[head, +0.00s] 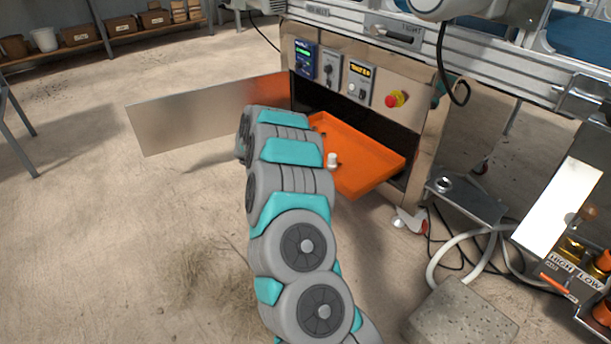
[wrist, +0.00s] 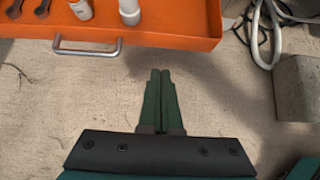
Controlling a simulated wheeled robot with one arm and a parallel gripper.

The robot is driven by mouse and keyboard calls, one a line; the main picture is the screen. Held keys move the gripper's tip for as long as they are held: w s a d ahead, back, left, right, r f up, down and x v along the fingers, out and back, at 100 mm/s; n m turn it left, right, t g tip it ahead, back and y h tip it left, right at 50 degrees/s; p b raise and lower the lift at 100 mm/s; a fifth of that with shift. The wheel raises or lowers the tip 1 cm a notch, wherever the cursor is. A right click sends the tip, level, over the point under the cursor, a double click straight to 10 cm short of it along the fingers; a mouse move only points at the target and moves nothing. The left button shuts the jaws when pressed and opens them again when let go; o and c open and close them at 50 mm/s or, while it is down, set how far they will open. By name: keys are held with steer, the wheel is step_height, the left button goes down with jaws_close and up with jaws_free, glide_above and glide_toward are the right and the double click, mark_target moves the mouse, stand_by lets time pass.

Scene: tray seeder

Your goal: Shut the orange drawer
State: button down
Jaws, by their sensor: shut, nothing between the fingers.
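The orange drawer (head: 362,160) is pulled out of the machine cabinet below the control panel in the head view. A small white cylinder stands in it. In the wrist view the drawer's orange front (wrist: 185,39) crosses the top, with a metal bar handle (wrist: 88,47) at left. My gripper (wrist: 161,72) is shut and empty, its green fingers together. The fingertips lie just below the drawer front in the picture, right of the handle, with a gap of floor between. In the head view my arm hides my gripper and the drawer's left part.
A metal cabinet door (head: 205,115) stands open left of the drawer. A concrete block (head: 462,318), a pale hose (head: 447,250) and cables lie on the floor at right. A shelf with boxes (head: 82,35) stands at the back left. The floor at left is open.

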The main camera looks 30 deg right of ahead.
steer(key=d+f, duration=0.3)
steer(key=d, duration=0.4)
steer(key=shift+w+d+f, duration=0.2)
steer(key=shift+w+f, duration=0.05)
steer(key=shift+f, duration=0.1)
